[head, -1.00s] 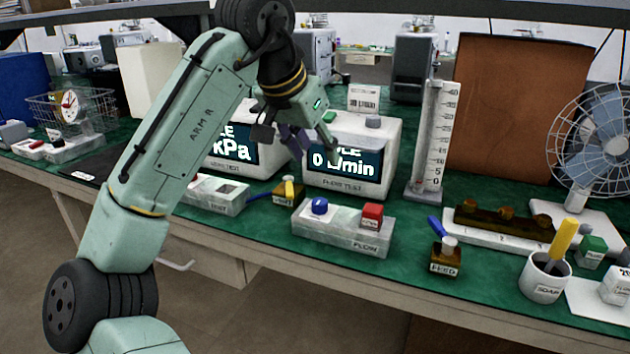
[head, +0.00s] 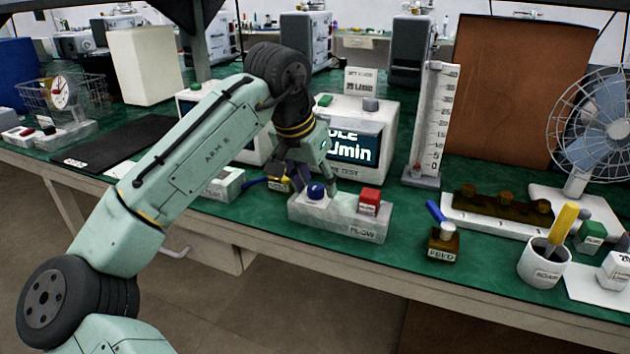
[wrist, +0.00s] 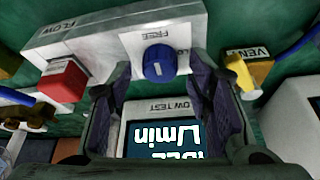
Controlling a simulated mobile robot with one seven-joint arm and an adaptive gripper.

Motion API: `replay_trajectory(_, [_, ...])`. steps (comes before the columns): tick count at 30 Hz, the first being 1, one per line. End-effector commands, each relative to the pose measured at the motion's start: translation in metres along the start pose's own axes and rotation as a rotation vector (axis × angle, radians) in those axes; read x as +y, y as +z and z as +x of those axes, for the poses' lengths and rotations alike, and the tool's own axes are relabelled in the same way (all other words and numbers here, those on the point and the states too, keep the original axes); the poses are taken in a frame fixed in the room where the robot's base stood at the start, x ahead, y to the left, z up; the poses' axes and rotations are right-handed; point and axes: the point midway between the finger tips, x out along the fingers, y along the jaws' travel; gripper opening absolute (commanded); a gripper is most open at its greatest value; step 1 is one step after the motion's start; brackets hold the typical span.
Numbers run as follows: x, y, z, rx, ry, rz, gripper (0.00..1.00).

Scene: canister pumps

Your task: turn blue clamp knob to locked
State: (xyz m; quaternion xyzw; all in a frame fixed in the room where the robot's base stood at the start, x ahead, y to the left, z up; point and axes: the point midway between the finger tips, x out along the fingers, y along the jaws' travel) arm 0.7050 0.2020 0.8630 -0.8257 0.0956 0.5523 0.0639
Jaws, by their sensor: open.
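The blue clamp knob (head: 316,191) sits on top of the pale FLOW block (head: 330,219), left of a red square button. In the wrist view the round blue knob (wrist: 160,63) lies between and just beyond my fingers, its white mark pointing at the side away from the FREE label. My gripper (head: 312,180) is low behind and above the knob. In the wrist view my gripper (wrist: 155,85) is open and empty, a finger on each side of the knob, with no clear contact.
The red button (head: 369,201) is close on the right of the knob. A yellow-handled VENT valve (wrist: 240,72) is close beside one finger in the wrist view. The FLOW TEST display box (head: 350,140) stands behind. A FEED valve (head: 441,243) stands to the right.

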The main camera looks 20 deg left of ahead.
Motion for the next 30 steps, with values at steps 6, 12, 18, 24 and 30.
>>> replay_trajectory(6, [0.0,0.0,0.0005,0.001,0.0,0.0,0.46])
replay_trajectory(12, [0.0,-0.0001,0.0003,0.001,0.0,0.0,0.34])
replay_trajectory(18, [0.0,-0.0001,0.0002,0.001,0.0,0.0,0.21])
replay_trajectory(24, [0.0,-0.0002,0.0001,0.001,0.0,0.0,0.07])
replay_trajectory(30, [0.0,-0.0003,-0.0001,0.001,0.001,0.002,0.0])
